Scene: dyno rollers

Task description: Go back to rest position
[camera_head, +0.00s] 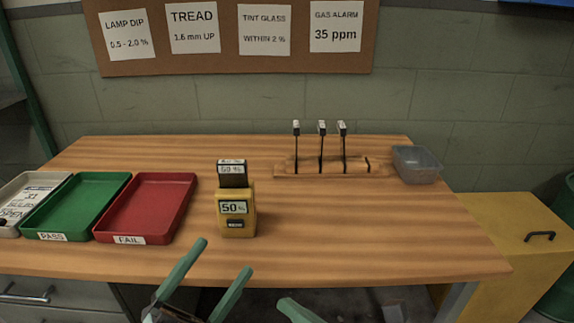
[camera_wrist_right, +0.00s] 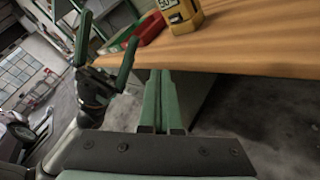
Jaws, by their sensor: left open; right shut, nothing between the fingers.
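My left gripper (camera_head: 208,281) is open and empty at the front edge of the workbench, in front of the yellow meter. It also shows in the right wrist view (camera_wrist_right: 104,57). My right gripper (camera_head: 290,303) shows only partly at the bottom of the head view. In the right wrist view (camera_wrist_right: 161,78) its fingers are shut together with nothing between them, in front of the bench edge. The yellow meter (camera_head: 236,222) stands upright on the bench with a "50 %" label, and a dark piece (camera_head: 232,176) with a similar label stands up at its top.
A red FAIL tray (camera_head: 150,200) and green PASS tray (camera_head: 80,203) sit left, beside a pale tray (camera_head: 28,190). A wooden rack (camera_head: 300,170) with three dark upright tools and a clear bin (camera_head: 416,163) stand at the back right. The bench's (camera_head: 370,235) right front is clear.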

